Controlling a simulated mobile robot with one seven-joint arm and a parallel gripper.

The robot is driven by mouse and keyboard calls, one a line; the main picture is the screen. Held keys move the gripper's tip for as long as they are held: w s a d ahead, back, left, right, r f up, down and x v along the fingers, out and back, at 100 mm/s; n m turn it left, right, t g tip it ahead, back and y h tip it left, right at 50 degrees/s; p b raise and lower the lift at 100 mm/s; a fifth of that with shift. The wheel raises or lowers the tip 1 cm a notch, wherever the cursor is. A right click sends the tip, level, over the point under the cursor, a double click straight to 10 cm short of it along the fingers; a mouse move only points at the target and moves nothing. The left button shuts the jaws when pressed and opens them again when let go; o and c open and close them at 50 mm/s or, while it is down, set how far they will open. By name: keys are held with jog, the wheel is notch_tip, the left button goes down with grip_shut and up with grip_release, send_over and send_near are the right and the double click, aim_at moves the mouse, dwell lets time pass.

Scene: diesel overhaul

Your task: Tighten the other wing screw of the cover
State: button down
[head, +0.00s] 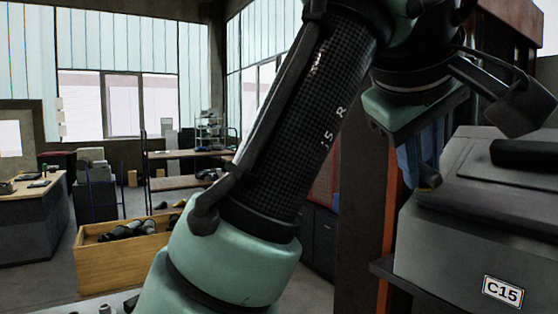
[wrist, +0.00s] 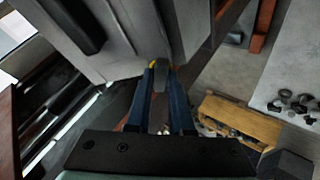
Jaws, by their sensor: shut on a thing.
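The grey cover (head: 440,235) with a "C15" label stands at the right in the head view. It also shows at the upper left in the wrist view (wrist: 125,30). My gripper (head: 428,182) is at the cover's left side, with its blue fingers pointing down in the head view. In the wrist view my gripper (wrist: 160,75) is shut on a small grey and yellow piece, seemingly a wing screw (wrist: 161,84), beside the cover's edge. The fingers hide much of it, and I cannot tell how far in it sits. No second wing screw shows.
A dark post with an orange edge (head: 385,245) stands left of the cover. A wooden crate (head: 115,262) with dark parts is on the left, with workbenches (head: 40,190) behind it. Small dark parts lie on a pale surface (wrist: 285,60) in the wrist view.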

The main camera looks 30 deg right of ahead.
jog(key=shift+f+m, duration=0.1)
jog(key=shift+m, duration=0.6)
jog(key=m+h, duration=0.1)
jog(key=m, duration=0.1)
jog(key=m+g+p, duration=0.1)
jog(key=m, duration=0.1)
jog(key=shift+m+h, duration=0.4)
jog(key=m+g+p, duration=0.1)
jog(key=m, duration=0.2)
jog(key=shift+m+h, duration=0.4)
jog(key=shift+m+g+p, duration=0.3)
jog(key=shift+m+p, duration=0.1)
jog(key=shift+m, duration=0.3)
